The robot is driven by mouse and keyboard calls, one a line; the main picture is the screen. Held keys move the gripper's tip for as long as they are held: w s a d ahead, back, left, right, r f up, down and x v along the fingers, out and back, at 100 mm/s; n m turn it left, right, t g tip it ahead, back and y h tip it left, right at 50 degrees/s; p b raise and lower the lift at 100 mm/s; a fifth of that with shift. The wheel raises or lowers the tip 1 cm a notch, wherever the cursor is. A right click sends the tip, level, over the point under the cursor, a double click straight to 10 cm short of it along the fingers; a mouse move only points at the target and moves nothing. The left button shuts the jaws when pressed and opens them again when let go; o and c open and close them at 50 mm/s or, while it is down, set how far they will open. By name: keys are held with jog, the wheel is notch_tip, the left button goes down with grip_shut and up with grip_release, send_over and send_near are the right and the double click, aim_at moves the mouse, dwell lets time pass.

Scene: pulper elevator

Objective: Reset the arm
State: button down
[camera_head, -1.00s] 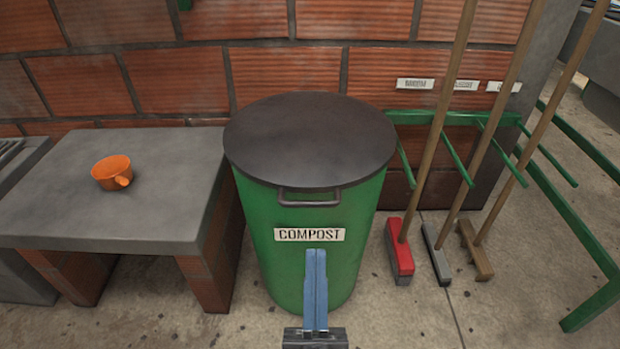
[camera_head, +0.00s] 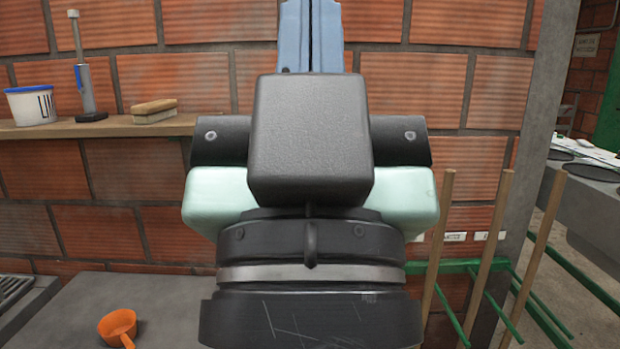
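My arm is raised in the middle of the view, and its wrist fills the centre. My gripper (camera_head: 312,22) points up at the top edge. Its two blue fingers lie side by side with only a thin dark line between them, so it looks shut. The fingertips are cut off by the top edge. I see nothing held between the visible parts of the fingers.
A brick wall (camera_head: 500,90) stands behind. A wooden shelf (camera_head: 60,131) at left bears a white bucket (camera_head: 31,106), a grey stand-like tool (camera_head: 87,80) and a brush (camera_head: 153,111). An orange cup (camera_head: 117,326) sits on a grey slab (camera_head: 75,300). Broom handles (camera_head: 491,255) lean at right.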

notch_tip(320, 180, up, 35)
jog(key=p, duration=3.3)
jog(key=shift+w, duration=0.1)
